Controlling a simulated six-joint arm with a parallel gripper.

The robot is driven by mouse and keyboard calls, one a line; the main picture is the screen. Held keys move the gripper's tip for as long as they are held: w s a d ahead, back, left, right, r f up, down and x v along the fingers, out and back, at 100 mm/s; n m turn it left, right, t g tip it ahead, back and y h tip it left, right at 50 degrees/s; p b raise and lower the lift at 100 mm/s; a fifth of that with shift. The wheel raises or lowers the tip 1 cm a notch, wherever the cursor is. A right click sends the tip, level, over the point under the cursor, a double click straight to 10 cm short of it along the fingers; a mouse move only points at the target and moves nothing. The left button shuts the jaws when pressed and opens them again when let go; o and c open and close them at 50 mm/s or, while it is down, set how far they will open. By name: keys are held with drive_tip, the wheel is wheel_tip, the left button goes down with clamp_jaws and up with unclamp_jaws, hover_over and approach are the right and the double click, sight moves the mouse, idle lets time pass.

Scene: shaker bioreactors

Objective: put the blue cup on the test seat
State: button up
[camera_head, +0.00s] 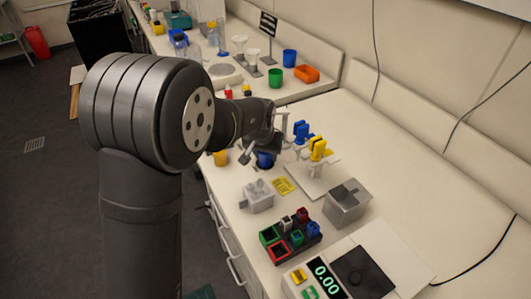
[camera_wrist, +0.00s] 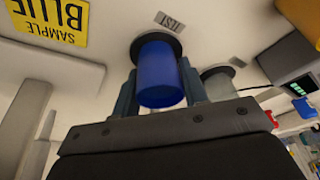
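The blue cup (camera_wrist: 160,75) is between the two fingers of my gripper (camera_wrist: 163,92) in the wrist view. The fingers appear to touch it on both sides. The dark round test seat (camera_wrist: 176,45) shows directly behind the cup's far end, beside a small label reading TEST (camera_wrist: 170,21). The cup lines up with the seat; whether it rests fully on it or hangs just off it cannot be told. In the head view the blue cup (camera_head: 265,159) shows below my gripper (camera_head: 267,148), which partly hides it. The seat is hidden there.
A grey cup (camera_wrist: 218,82) stands close beside on another dark seat. A yellow card reading SAMPLE BLUE (camera_wrist: 55,18) lies nearby.

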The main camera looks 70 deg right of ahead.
drive_tip(key=o, duration=0.3)
drive_tip(key=v, duration=1.2)
drive_tip(key=shift+r, duration=0.15)
drive_tip(key=x, duration=1.2)
drive_tip(key=shift+f, duration=0.25)
wheel_tip(320, 180, up, 2)
drive_tip(key=shift+r, duration=0.75)
